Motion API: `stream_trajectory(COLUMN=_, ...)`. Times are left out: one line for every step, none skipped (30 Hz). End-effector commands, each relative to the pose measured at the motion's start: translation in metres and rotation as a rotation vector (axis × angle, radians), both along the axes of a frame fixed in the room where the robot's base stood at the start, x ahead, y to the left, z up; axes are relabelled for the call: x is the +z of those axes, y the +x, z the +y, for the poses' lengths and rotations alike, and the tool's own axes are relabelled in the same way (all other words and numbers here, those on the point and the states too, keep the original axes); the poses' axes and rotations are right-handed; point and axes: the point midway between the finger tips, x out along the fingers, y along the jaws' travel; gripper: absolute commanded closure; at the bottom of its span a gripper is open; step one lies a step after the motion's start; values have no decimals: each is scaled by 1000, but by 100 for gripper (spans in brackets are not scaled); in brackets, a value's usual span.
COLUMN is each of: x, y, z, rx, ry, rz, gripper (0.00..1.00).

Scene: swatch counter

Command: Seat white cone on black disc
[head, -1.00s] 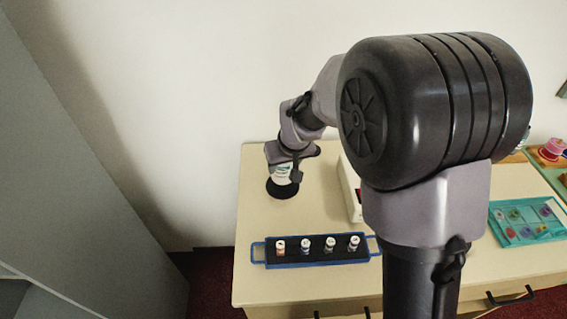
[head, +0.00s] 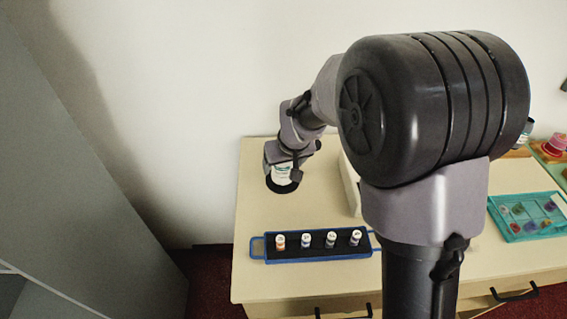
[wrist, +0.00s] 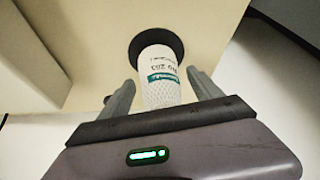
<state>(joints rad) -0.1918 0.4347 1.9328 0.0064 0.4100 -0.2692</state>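The white cone (wrist: 159,82), with green and dark print, stands between the fingers of my gripper (wrist: 161,80) in the wrist view. Narrow gaps show on both sides of it, so the fingers look open around it. The black disc (wrist: 136,47) is at the cone's far end, and the cone appears to rest on it; the contact edge is partly hidden. In the head view, my gripper (head: 284,172) is just above the disc (head: 283,188), with the cone (head: 282,174) showing below the gripper.
A blue tray (head: 262,248) with several small capped vials lies in front on the table (head: 250,285). A pale box (head: 349,185) stands to the right, partly behind my arm. A teal tray (head: 515,237) is farther right. The table is clear around the disc.

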Motion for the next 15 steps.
stream_trajectory(x=0, y=0, z=0, rx=0, ry=0, rz=0, gripper=26)
stream_trajectory(x=0, y=0, z=0, rx=0, ry=0, rz=0, gripper=26)
stream_trajectory(x=0, y=0, z=0, rx=0, ry=0, rz=0, gripper=26)
stream_trajectory(x=0, y=0, z=0, rx=0, ry=0, rz=0, gripper=26)
stream_trajectory(x=0, y=0, z=0, rx=0, ry=0, rz=0, gripper=26)
stream_trajectory(x=0, y=0, z=0, rx=0, ry=0, rz=1, gripper=26)
stream_trajectory(x=0, y=0, z=0, rx=0, ry=0, rz=1, gripper=26)
stream_trajectory(x=2, y=-1, z=0, rx=0, ry=0, rz=0, gripper=26)
stream_trajectory(x=5, y=-2, z=-1, rx=0, ry=0, rz=0, gripper=26)
stream_trajectory(x=9, y=-3, z=-1, rx=0, ry=0, rz=-1, gripper=26)
stream_trajectory(x=15, y=-5, z=-2, rx=0, ry=0, rz=-1, gripper=26)
stream_trajectory(x=24, y=-8, z=-2, rx=0, ry=1, rz=-2, gripper=26)
stream_trajectory(x=32, y=-11, z=-3, rx=0, ry=0, rz=-3, gripper=26)
stream_trajectory(x=41, y=-15, z=-5, rx=-1, ry=1, rz=-3, gripper=26)
stream_trajectory(x=53, y=-19, z=-6, rx=-1, ry=1, rz=-3, gripper=26)
